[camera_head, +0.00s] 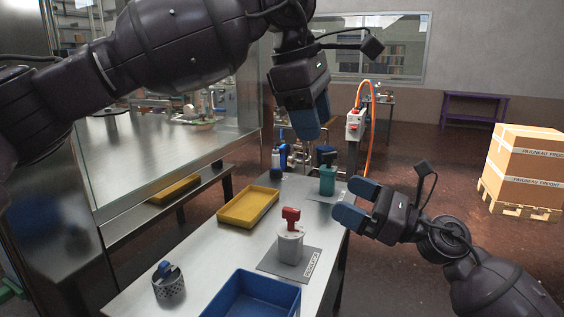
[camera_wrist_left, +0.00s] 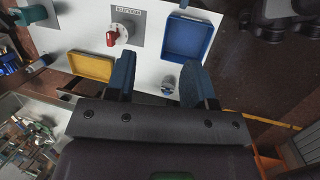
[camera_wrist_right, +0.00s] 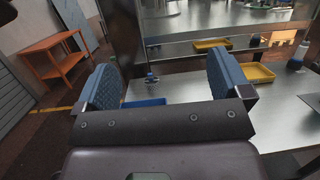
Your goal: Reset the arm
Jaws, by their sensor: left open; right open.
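My left gripper (camera_head: 308,118) hangs high above the far part of the metal table (camera_head: 215,262), fingers pointing down. In the left wrist view its two blue fingers are apart with nothing between them (camera_wrist_left: 160,82). My right gripper (camera_head: 358,204) is at the table's right edge, fingers pointing left. In the right wrist view its blue fingers are also apart and empty (camera_wrist_right: 166,82). Neither gripper touches any object that I can see.
Boxes (camera_head: 525,165) stand on a pallet at right.

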